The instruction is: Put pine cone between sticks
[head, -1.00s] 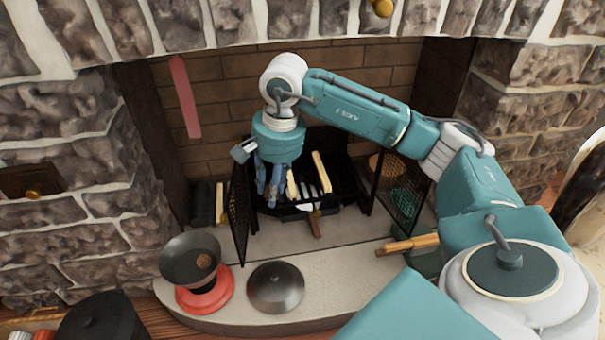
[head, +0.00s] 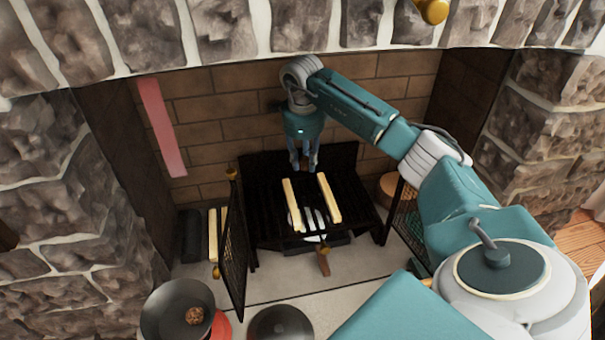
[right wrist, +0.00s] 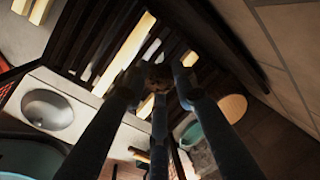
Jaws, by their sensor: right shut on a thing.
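Two pale sticks lie side by side on the black grate, a left stick (head: 291,206) and a right stick (head: 329,198), with a gap between them. My right gripper (head: 304,166) is above the back of the grate, behind the sticks. In the right wrist view its fingers (right wrist: 160,88) close around a small brown pine cone (right wrist: 158,74), partly hidden by the fingers. Below it that view shows the grate's dark bars and a stick (right wrist: 124,52). Another pine cone (head: 195,316) sits in a dark bowl (head: 158,312) at the lower left. My left gripper is not in view.
A mesh screen door (head: 233,245) stands open at the grate's left; another mesh panel (head: 404,212) is at its right. The brick back wall (head: 240,120) is close behind my gripper. A dark domed lid (head: 281,325) lies on the hearth.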

